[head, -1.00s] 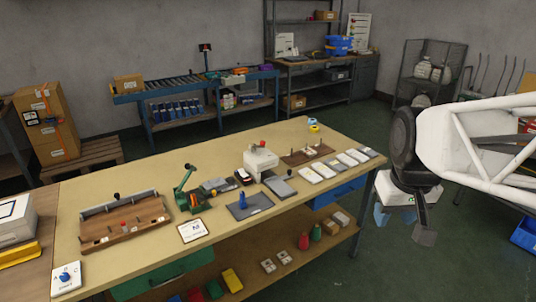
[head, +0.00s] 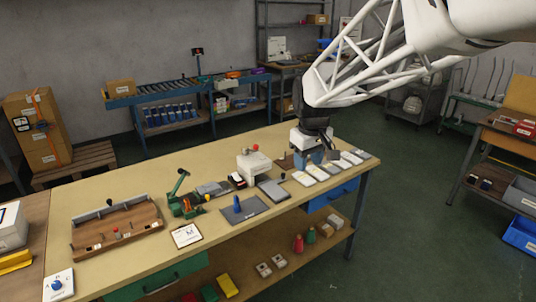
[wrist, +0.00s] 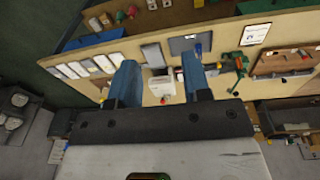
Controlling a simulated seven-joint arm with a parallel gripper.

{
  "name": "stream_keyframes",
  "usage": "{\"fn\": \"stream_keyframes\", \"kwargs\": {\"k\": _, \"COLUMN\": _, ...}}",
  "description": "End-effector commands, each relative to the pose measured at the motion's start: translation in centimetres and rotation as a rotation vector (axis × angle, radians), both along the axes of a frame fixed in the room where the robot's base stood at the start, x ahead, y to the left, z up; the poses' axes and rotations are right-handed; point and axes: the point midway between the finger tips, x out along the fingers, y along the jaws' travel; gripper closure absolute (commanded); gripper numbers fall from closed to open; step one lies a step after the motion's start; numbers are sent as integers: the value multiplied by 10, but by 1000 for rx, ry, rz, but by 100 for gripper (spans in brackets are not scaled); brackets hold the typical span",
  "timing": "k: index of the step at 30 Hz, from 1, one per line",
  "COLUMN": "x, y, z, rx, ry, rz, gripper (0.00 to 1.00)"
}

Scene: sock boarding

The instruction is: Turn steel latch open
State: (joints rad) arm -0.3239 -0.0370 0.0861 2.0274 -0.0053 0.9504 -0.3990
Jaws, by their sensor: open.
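I cannot single out a steel latch for certain. A wooden fixture (head: 118,232) at the table's left has a grey metal bar (head: 92,217) with a black knob (head: 110,202) along its back; it also shows in the wrist view (wrist: 285,62). My gripper (head: 322,157) is open and empty, pointing down over the table's right end. In the wrist view its blue fingers (wrist: 160,66) are apart, with the white machine showing between them.
The tan table (head: 215,160) carries a white machine (head: 254,168), a green lever device (head: 184,200), a dark mat (head: 245,209) with a blue piece, and a row of pale cards (head: 320,172). A dial card (head: 57,286) lies at the near left. The table's back strip is clear.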

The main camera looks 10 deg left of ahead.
Motion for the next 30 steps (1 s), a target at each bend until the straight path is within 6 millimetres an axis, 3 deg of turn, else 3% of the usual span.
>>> {"fn": "stream_keyframes", "kwargs": {"k": 15, "x": 81, "y": 118, "z": -48, "rx": -26, "ry": 34, "rz": 250, "gripper": 56}}
{"fn": "stream_keyframes", "kwargs": {"k": 30, "x": 132, "y": 246, "z": -117, "rx": -49, "ry": 64, "rz": 492, "gripper": 56}}
